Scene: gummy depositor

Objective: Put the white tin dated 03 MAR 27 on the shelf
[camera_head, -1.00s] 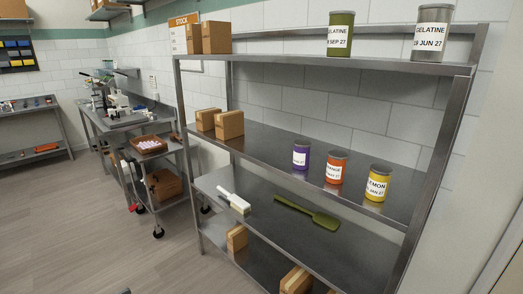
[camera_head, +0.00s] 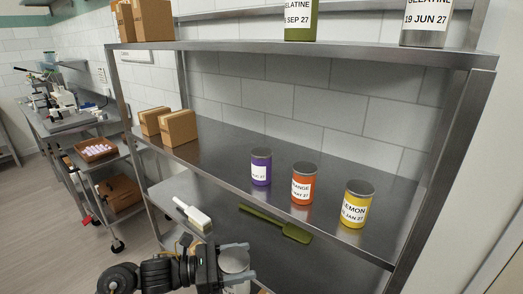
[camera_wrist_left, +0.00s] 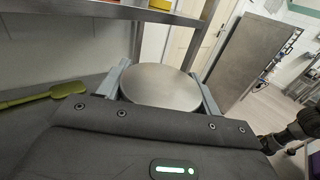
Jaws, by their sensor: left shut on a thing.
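My left gripper (camera_head: 240,262) is shut on a tin (camera_head: 234,262) with a grey metal lid, in front of the shelf unit at the height of its lower board. The tin's side is mostly hidden, and its date cannot be read. In the left wrist view the round lid (camera_wrist_left: 160,87) sits between the two fingers. The shelf (camera_head: 225,140) is a steel middle board. On it stand a purple tin (camera_head: 261,167), an orange tin (camera_head: 304,184) and a yellow lemon tin (camera_head: 356,204) in a row. My right gripper is not in view.
Two cardboard boxes (camera_head: 178,128) stand at the middle board's left end, with bare board between them and the purple tin. A green spatula (camera_head: 278,223) and a white-handled brush (camera_head: 194,215) lie on the board below. Gelatine tins (camera_head: 425,22) stand on the top board.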

